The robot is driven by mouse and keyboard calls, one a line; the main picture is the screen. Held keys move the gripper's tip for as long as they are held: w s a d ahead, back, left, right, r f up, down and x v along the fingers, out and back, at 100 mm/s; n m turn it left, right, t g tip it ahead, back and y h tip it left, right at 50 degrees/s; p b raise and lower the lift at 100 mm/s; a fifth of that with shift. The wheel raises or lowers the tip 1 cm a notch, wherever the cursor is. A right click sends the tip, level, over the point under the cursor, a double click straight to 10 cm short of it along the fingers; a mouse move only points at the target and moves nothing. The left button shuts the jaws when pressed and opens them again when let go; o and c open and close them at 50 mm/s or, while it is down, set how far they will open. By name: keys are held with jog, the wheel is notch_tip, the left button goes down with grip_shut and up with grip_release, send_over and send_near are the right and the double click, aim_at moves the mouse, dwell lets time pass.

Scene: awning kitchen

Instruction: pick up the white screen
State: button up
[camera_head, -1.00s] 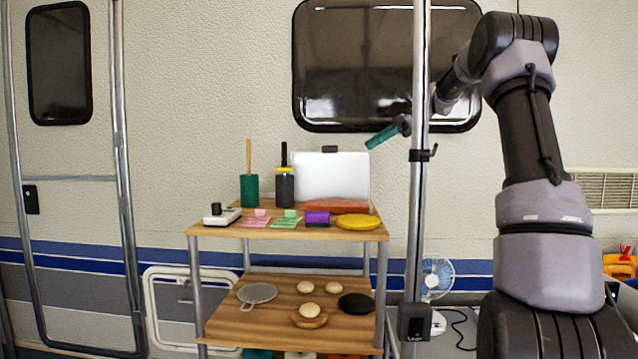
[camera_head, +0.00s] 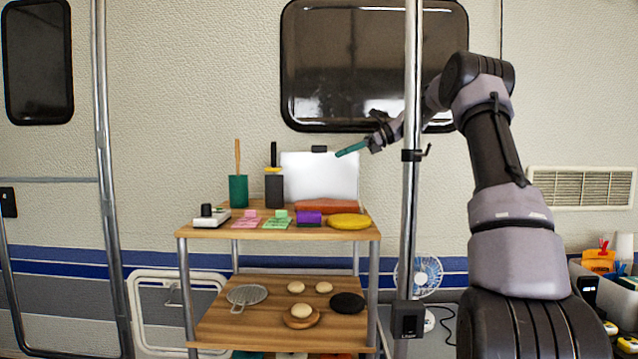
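The white screen (camera_head: 320,177) stands upright at the back right of the shelf's wooden top board, with a small dark clip or block (camera_head: 319,149) at its top edge. An orange-red item in front covers its lower edge. My gripper (camera_head: 352,149) reaches in from the right, past the metal pole. Its teal finger points left, near the screen's upper right corner in the picture. I cannot tell its depth distance from the screen or whether it touches. Only one finger shows clearly, so its opening is unclear.
A vertical metal pole (camera_head: 410,190) stands right of the shelf, close to my arm. The lower board holds round items.

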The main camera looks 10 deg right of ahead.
jog(key=shift+x, duration=1.3)
grip_shut()
dwell(0.4)
